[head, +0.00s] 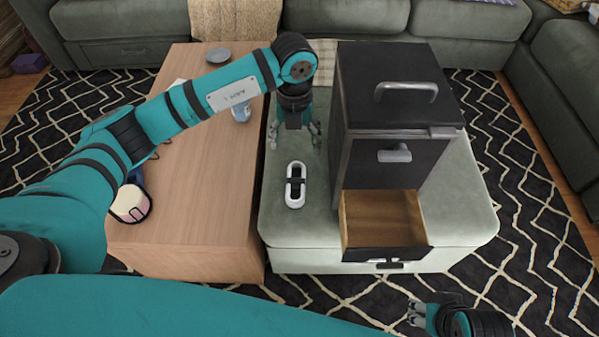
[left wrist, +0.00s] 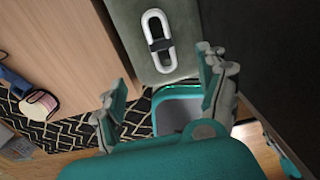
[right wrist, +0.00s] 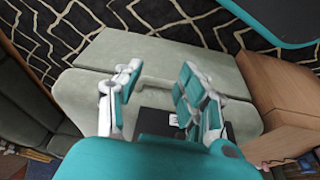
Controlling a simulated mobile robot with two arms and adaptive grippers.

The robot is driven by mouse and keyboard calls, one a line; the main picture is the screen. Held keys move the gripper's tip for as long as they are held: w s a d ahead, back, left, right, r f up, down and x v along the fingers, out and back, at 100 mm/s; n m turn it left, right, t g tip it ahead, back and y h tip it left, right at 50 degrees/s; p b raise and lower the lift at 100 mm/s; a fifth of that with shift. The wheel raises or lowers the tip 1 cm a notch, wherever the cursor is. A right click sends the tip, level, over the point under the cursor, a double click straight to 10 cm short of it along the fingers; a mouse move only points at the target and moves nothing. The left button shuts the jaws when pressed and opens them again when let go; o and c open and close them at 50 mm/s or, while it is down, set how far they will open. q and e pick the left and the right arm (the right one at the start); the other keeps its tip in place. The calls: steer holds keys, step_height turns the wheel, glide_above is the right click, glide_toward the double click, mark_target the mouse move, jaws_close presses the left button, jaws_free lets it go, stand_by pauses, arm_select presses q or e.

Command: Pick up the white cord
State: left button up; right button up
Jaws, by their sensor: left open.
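The white cord (head: 295,185) is a looped bundle with a black band around its middle. It lies on the pale green ottoman (head: 290,225), left of the dark cabinet. It also shows at the top of the left wrist view (left wrist: 158,38). My left gripper (head: 295,140) is open and empty, pointing down above the ottoman, behind the cord and apart from it. In the left wrist view its fingers (left wrist: 162,95) are spread, with the cord beyond them. My right gripper (head: 423,312) is low at the front right; in the right wrist view its fingers (right wrist: 152,90) are apart and empty.
The dark cabinet (head: 385,105) with its wooden drawer (head: 382,218) pulled open stands right of the cord. A wooden table (head: 215,190) runs along the left, holding a cup (head: 241,112) and a grey dish (head: 218,55). Green sofas (head: 450,18) surround the back and right.

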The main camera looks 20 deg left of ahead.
arm_select(q)
glide_above(296, 180)
step_height(296, 180, down, 4)
step_height(296, 180, down, 7)
steer(key=shift+s+f+b, duration=0.1)
steer(key=shift+b, duration=1)
step_height(296, 180, down, 4)
steer(key=shift+f+b, duration=0.25)
steer(key=shift+b, duration=0.45)
steer(key=shift+f, duration=0.25)
steer(key=c, duration=1.3)
arm_select(e)
steer(key=w+a+r+t+y, duration=0.1)
steer(key=w+a+t, duration=0.1)
steer(key=w+t, duration=0.2)
steer(key=shift+w+r, duration=0.35)
steer(key=shift+w, duration=0.6)
